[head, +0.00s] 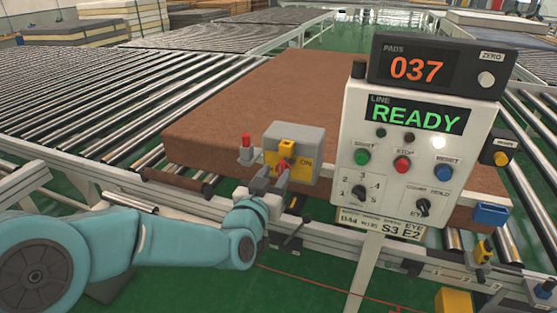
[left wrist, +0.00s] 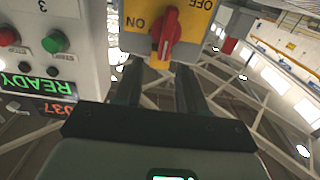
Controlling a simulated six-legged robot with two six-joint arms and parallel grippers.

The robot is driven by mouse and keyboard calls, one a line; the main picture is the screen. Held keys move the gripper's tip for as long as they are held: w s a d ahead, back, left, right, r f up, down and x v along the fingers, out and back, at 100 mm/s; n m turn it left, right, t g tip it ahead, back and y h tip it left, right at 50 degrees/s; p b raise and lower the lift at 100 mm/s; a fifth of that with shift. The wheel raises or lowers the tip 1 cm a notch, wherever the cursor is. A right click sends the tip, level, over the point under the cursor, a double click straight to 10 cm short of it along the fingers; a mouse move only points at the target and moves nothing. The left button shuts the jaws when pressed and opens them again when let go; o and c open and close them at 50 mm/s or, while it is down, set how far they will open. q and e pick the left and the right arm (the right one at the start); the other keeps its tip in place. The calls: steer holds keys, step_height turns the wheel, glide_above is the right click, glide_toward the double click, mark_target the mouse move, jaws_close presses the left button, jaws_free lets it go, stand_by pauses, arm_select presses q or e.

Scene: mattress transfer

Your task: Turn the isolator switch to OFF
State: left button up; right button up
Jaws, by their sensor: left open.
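The isolator switch is a grey box (head: 307,135) with a yellow plate (left wrist: 139,42) and a red handle (head: 285,165), standing by the front edge of the brown mattress. In the left wrist view the plate appears upside down, with ON left of the red handle (left wrist: 168,35) and OFF at upper right. The handle stands nearly upright there, slightly tilted. My left gripper (head: 272,174) is open at the switch; in the left wrist view its fingers (left wrist: 157,72) point at the plate, one each side of the handle's lower end. I cannot tell whether they touch it. My right gripper is out of view.
A control panel (head: 350,130) reading READY, with green, red and blue buttons and knobs, stands close right of the switch. A pads display (head: 460,75) reads 037. A red-topped post (head: 246,145) stands just left of the switch. The brown mattress (head: 230,105) lies behind, with roller conveyors (head: 85,95) left.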

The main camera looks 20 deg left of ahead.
mark_target(281, 166)
arm_select(q)
steer(key=w+p, duration=0.1)
steer(key=w, duration=0.3)
steer(key=shift+a, duration=0.15)
steer(key=shift+w, duration=0.25)
steer(key=shift+f, duration=0.1)
jaws_close()
